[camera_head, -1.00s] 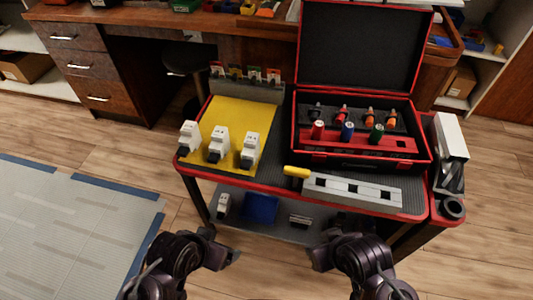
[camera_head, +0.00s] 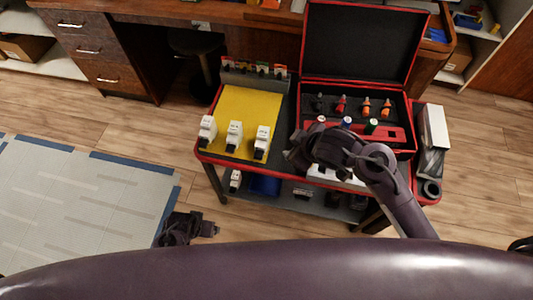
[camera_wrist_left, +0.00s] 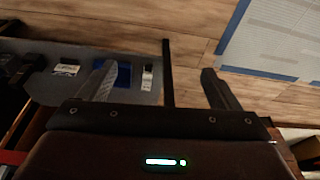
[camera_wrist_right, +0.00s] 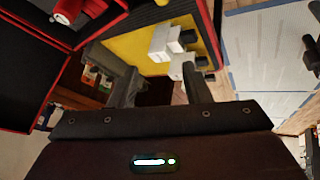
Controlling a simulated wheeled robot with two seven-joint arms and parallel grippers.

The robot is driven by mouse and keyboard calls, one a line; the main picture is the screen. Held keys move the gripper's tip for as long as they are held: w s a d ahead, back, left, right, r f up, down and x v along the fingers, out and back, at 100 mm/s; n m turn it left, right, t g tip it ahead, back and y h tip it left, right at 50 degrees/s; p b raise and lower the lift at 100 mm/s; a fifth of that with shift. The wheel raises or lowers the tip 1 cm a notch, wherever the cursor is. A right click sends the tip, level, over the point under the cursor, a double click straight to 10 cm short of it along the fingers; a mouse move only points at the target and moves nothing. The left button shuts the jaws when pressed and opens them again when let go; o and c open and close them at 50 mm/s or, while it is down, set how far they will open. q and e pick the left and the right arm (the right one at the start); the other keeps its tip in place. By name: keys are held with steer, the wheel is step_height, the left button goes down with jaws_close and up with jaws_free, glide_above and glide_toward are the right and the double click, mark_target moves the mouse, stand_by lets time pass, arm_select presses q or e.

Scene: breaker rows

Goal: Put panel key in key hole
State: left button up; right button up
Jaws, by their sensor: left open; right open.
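The yellow-handled piece, likely the panel key, is hidden behind my right gripper in the head view. The pale bar with dark square openings (camera_head: 322,174), where a key hole may be, shows only in part below my right arm. My right gripper (camera_head: 297,150) is over the front of the cart, between the yellow mat and the red case. In the right wrist view its jaws (camera_wrist_right: 160,88) are open with nothing seen between them. My left gripper (camera_head: 208,229) is low, left of the cart. Its jaws (camera_wrist_left: 157,85) are open and empty in the left wrist view.
The red-edged cart (camera_head: 215,159) holds a yellow mat (camera_head: 245,104) with white breakers (camera_head: 235,133) along its front. The open red case (camera_head: 408,140) holds several coloured-handled tools. A grey holder (camera_head: 430,165) stands at the right end.

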steer(key=f+n, duration=0.1)
steer(key=w+f+n+g, duration=0.1)
steer(key=w+d+f+n+g+y, duration=0.1)
steer(key=f, duration=0.1)
steer(key=shift+d, duration=0.1)
steer(key=d+g, duration=0.1)
steer(key=d, duration=0.1)
steer(key=d+f+n+g, duration=0.1)
steer(key=d, duration=0.1)
steer(key=s+d+f+g, duration=0.1)
steer(key=d, duration=0.1)
steer(key=shift+a+f, duration=0.15)
steer(key=shift+f, duration=0.15)
steer(key=x, duration=0.3)
steer(key=a+b+x, duration=0.1)
steer(key=x, duration=0.3)
steer(key=shift+r, duration=0.2)
arm_select(q)
steer(key=s+a+f, duration=0.1)
steer(key=s+f, duration=0.9)
steer(key=s+a+f+g, duration=0.1)
steer(key=s+a+f, duration=0.1)
steer(key=s+f, duration=0.8)
steer(key=shift+a, duration=0.3)
steer(key=shift+s, duration=0.1)
arm_select(e)
steer(key=shift+c, duration=0.3)
jaws_close()
